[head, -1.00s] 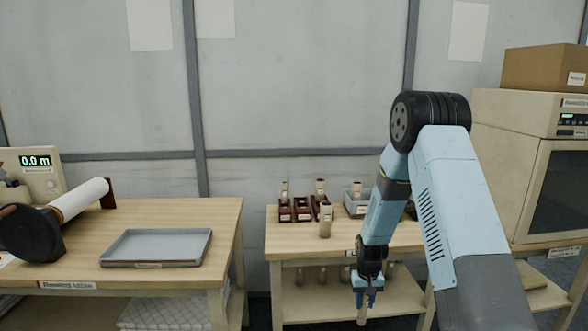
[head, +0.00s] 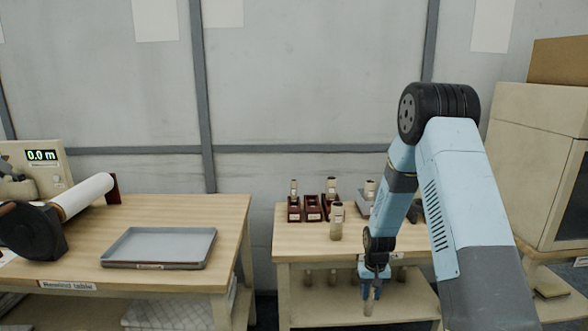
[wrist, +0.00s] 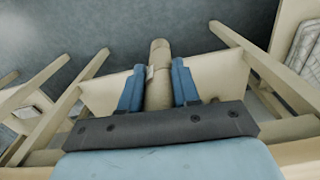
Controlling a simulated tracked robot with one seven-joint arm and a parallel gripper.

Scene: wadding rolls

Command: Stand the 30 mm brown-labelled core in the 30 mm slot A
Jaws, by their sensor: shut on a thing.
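My gripper (head: 372,273) hangs in front of the right-hand table, low near its front edge, and points down. It is shut on a tan core (head: 368,301), which also shows between the two blue fingers (wrist: 158,90) in the wrist view as a tan cylinder (wrist: 159,72). A small pale label shows on its side; its colour and text cannot be read. Dark red slot blocks (head: 313,214) stand in a row at the back of the table. Cores stand in the left and right blocks; the middle one looks empty. Which is slot A cannot be read.
A loose core (head: 336,222) stands on the table in front of the right red block. A grey holder with a core (head: 369,189) stands beside my arm. More cores (head: 308,278) stand on the lower shelf. The left table holds a grey tray (head: 205,248).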

